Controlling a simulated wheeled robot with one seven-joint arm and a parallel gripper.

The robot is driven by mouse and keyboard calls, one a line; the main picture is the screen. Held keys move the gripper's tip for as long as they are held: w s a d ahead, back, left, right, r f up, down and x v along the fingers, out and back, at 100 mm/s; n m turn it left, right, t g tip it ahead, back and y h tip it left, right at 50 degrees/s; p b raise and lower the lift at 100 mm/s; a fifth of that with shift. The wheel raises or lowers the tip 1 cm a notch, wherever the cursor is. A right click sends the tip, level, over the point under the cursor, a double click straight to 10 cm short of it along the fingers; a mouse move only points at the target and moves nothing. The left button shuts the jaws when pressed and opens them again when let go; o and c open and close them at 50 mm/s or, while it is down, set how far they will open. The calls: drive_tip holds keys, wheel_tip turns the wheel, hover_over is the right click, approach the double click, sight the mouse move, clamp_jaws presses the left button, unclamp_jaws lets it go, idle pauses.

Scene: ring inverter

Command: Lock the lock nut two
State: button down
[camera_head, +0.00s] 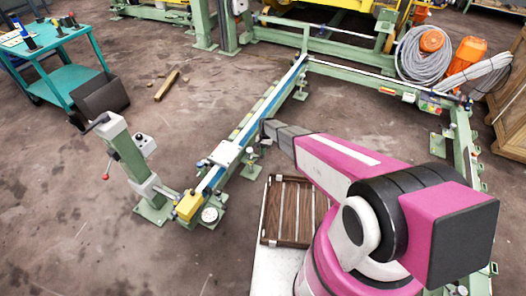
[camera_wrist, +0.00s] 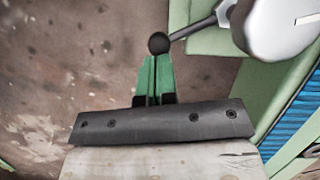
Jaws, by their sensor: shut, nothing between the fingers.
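In the wrist view my gripper (camera_wrist: 153,80) points up the picture, its two green fingers shut together with a thin dark line between them. A black ball knob (camera_wrist: 158,43) shows right at the fingertips; I cannot tell whether they touch. A thin grey rod (camera_wrist: 195,25) runs from the knob to a pale grey rounded part (camera_wrist: 275,28) at the upper right, cut by the picture edge. No label shows which part is lock nut two. In the head view the dark end of my arm (camera_head: 272,128) is beside the long green rail, and the fingers cannot be made out.
The green rail (camera_head: 262,108) with a blue strip runs diagonally. A post with a red-knobbed lever (camera_head: 125,150) stands at the left. A brown slatted crate (camera_head: 288,212) lies near my base. A teal cart (camera_head: 68,75), coiled grey hose (camera_head: 425,55) and wooden blocks (camera_head: 167,85) are farther off.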

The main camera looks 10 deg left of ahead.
drive_tip(key=s+m+t+y, duration=0.1)
drive_tip(key=s+m+y, duration=0.1)
drive_tip(key=s+m, duration=0.5)
drive_tip(key=shift+a+m+t, duration=0.2)
drive_tip(key=shift+m+t, duration=0.1)
drive_tip(key=shift+m, duration=0.6)
drive_tip(key=shift+s, duration=0.15)
drive_tip(key=w+d+r, duration=0.4)
drive_tip(key=d+r, duration=0.2)
drive_tip(key=r, duration=0.4)
drive_tip(key=shift+w, duration=0.1)
idle(0.6)
